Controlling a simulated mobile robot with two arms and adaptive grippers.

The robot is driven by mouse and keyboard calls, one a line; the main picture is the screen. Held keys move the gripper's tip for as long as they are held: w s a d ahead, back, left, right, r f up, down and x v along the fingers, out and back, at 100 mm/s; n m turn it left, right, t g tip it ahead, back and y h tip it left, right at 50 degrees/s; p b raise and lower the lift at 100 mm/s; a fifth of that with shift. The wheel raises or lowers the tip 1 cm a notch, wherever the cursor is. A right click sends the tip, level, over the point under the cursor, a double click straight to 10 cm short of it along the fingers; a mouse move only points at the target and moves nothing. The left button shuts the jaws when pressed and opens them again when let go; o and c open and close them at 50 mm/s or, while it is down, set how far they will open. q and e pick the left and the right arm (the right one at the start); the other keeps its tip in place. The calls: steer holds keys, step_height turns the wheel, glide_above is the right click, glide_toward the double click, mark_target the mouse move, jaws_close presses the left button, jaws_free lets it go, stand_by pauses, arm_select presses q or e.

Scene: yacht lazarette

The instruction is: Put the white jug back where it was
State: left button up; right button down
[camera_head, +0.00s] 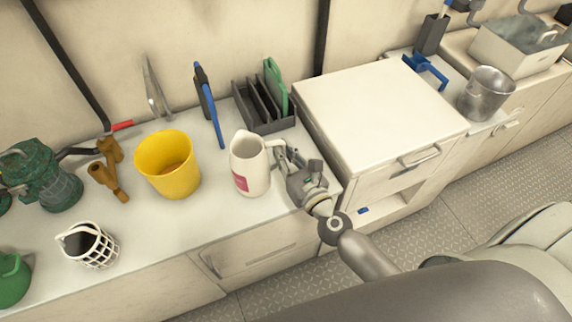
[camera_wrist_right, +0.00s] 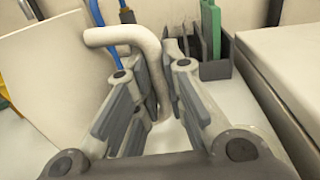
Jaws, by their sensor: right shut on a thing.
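The white jug (camera_head: 250,166) with a pink label stands upright at the right part of the counter, in front of the dark rack; I cannot tell whether its base touches the counter. My right gripper (camera_head: 286,160) comes from the right and is shut on the jug's handle. In the right wrist view the handle (camera_wrist_right: 154,75) passes between the fingers of my right gripper (camera_wrist_right: 158,92), and the jug's pale body (camera_wrist_right: 50,75) fills the left side. My left gripper is not in view.
A yellow bucket (camera_head: 168,165) stands left of the jug. The dark rack (camera_head: 262,112) with a green board (camera_head: 275,86) is behind it. A white cabinet (camera_head: 375,105) rises to the right. A white lattice holder (camera_head: 90,246) stands at front left. Counter between holder and jug is clear.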

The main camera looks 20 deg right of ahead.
steer(key=shift+w+d+f+b, duration=0.3)
steer(key=shift+f, duration=0.25)
step_height(320, 180, down, 3)
steer(key=shift+w+d+f+b, duration=0.1)
steer(key=shift+d+b, duration=0.05)
steer(key=shift+b, duration=0.95)
steer(key=shift+f, duration=0.1)
steer(key=shift+f, duration=0.1)
steer(key=c, duration=1.5)
jaws_free()
